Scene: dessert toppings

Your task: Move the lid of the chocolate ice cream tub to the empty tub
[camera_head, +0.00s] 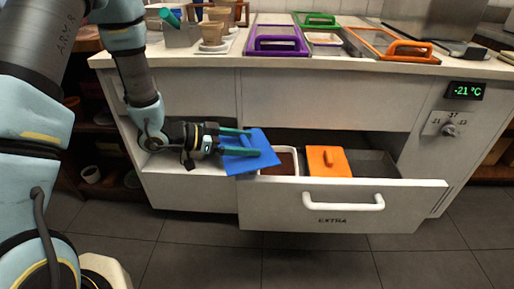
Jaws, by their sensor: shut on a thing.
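My gripper (247,142) is shut on a blue lid (263,161), with its teal fingers at the lid's handle. The lid is held tilted above the left part of the open drawer (275,203) labelled EXTRA. Just right of the lid, an uncovered white-rimmed tub (287,161) holds a brown, chocolate-like filling; the lid hides its left part. An orange lid (320,168) with a handle lies in the drawer right of this tub. Right of it is a dark grey, empty-looking area (376,163); I cannot tell whether it is a tub.
The counter (210,60) above carries purple (278,40), green (318,20) and orange (390,47) framed lids, plus cups (212,35) at the left. The drawer handle (343,203) sticks out in front. A panel at right reads -21 °C. The floor in front is clear.

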